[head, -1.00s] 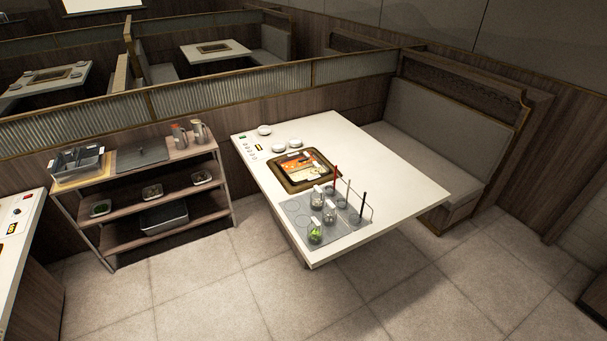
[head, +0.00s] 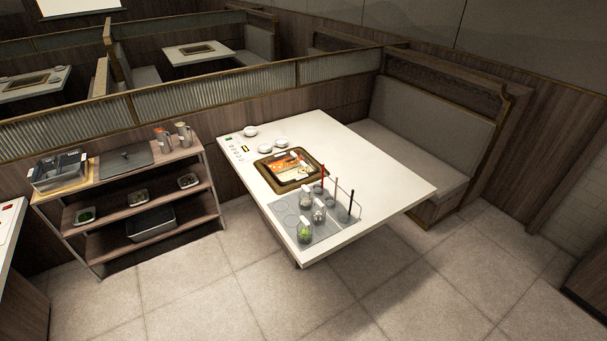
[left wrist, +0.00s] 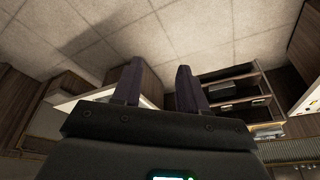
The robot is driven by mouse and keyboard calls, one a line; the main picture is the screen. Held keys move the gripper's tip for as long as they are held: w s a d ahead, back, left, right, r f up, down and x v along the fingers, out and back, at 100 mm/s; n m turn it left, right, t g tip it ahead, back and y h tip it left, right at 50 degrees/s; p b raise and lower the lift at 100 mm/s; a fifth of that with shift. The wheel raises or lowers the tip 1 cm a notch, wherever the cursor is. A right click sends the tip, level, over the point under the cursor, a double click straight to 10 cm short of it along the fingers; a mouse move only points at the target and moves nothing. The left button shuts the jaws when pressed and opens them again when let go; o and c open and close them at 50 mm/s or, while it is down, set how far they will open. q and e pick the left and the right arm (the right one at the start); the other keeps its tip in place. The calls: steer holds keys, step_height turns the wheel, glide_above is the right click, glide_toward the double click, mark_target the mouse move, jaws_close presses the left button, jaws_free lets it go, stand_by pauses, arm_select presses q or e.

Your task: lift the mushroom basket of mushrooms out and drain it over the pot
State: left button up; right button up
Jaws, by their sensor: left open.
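The pot (head: 277,181) is set into the white table, with red and pale broth sections showing. Several baskets stand on the grey mat (head: 322,236) at the table's near corner. One basket (head: 304,231) holds green food; another (head: 318,212) holds pale contents, and a third (head: 306,193) stands close behind. I cannot tell surely which holds mushrooms. My left gripper (left wrist: 157,80) shows in the left wrist view with its two fingers apart and nothing between them. It points over bare floor, away from the baskets. Neither gripper shows in the head view.
A wooden shelf cart (head: 150,192) stands left of the table, carrying metal bins (head: 59,173), a dark lid or board (head: 126,160) and jugs (head: 183,133). White dishes (head: 250,131) sit at the table's far left. A bench (head: 425,150) lies behind. The floor in front is clear.

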arm_select(q)
steer(key=o, duration=1.1)
